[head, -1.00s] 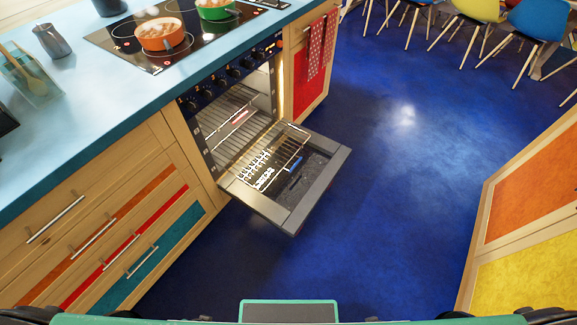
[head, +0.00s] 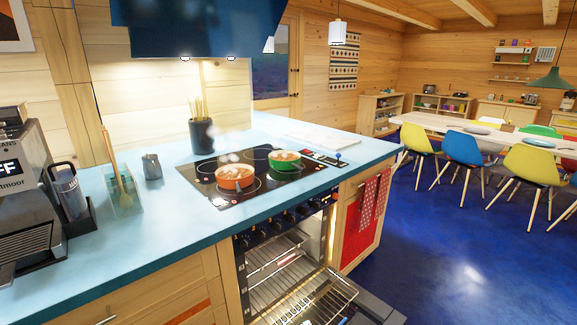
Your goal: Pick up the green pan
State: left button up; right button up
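The green pan (head: 285,164) sits on the right part of the black cooktop (head: 236,198), with reddish food in it. An orange pan (head: 235,179) stands to its left and nearer to me on the same cooktop, also with food in it, and steam rises above it. The two pans look close together but separate. Neither of my grippers is in the head view.
The oven door under the cooktop is open, with a wire rack (head: 308,300) pulled out. A dark utensil holder (head: 201,135) stands behind the cooktop. A range hood (head: 190,30) hangs above. The blue floor (head: 450,265) to the right is clear.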

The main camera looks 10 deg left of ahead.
aim_at(290, 163)
jog(key=i+l+z, duration=0.7)
jog(key=i, duration=0.25)
jog(key=i+l+z, duration=0.35)
jog(key=i, duration=0.15)
jog(key=i+u, duration=0.15)
jog(key=i, duration=0.55)
jog(key=i+l+u, duration=0.15)
jog(key=i, duration=0.6)
